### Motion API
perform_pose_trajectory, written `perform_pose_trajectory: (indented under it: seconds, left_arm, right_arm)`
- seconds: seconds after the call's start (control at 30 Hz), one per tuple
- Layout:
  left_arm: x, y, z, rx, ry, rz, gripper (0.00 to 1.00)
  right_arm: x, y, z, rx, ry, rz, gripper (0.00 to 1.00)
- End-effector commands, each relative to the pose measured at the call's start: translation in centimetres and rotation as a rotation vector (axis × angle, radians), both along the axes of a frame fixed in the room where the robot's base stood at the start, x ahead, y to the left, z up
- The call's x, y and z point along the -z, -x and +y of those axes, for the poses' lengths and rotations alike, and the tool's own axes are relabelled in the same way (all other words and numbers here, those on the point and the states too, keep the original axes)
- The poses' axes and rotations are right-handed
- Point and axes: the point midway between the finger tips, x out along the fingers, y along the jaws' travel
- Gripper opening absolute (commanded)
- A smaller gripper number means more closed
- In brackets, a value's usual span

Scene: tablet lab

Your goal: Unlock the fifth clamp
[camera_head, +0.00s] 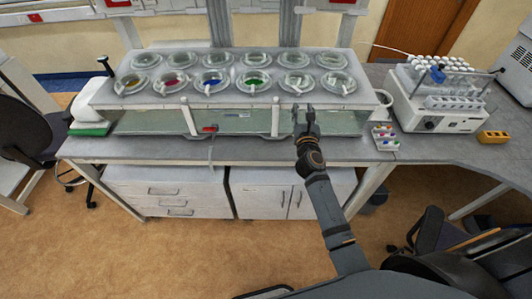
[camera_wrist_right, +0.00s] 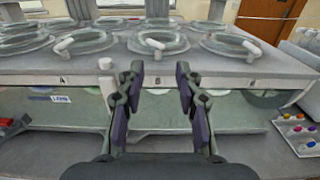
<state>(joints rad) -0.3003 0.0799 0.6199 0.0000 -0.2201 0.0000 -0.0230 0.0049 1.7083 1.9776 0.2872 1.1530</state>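A long grey apparatus (camera_head: 220,99) on the bench carries two rows of round clamp rings with white handles. The fifth clamp (camera_head: 295,82) of the front row is the second from the right. In the right wrist view the fifth clamp (camera_wrist_right: 158,43) sits above the front label 5, its white handle angled towards me over the ring. My right gripper (camera_head: 304,108) is just in front of the apparatus, near the fifth clamp and apart from it. In the right wrist view my right gripper (camera_wrist_right: 156,72) is open, with nothing between its fingers. My left gripper is not in view.
White posts (camera_head: 275,116) rise along the apparatus front. The bench strip at the front is mostly clear.

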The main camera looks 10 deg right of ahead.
Motion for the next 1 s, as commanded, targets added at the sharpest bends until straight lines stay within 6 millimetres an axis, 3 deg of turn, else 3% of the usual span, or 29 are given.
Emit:
perform_pose_trajectory:
  seconds: [0.03,0.3,0.5,0.8,1.0]
  left_arm:
    - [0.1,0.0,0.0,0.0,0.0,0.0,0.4]
    - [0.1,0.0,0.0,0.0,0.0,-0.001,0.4]
    - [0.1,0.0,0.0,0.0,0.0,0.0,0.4]
    - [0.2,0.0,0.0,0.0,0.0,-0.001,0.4]
    - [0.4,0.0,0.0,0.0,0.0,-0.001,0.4]
  right_arm:
    - [-0.1,1.0,0.3,-0.007,0.016,-0.003,0.35]
    - [-4.1,2.5,5.1,-0.212,0.502,-0.077,0.35]
    - [-4.9,4.7,9.3,-0.364,0.87,-0.108,0.35]
    - [-2.4,8.8,14.3,-0.604,1.411,-0.115,0.35]
    - [0.3,11.3,15.7,-0.745,1.689,-0.095,0.35]
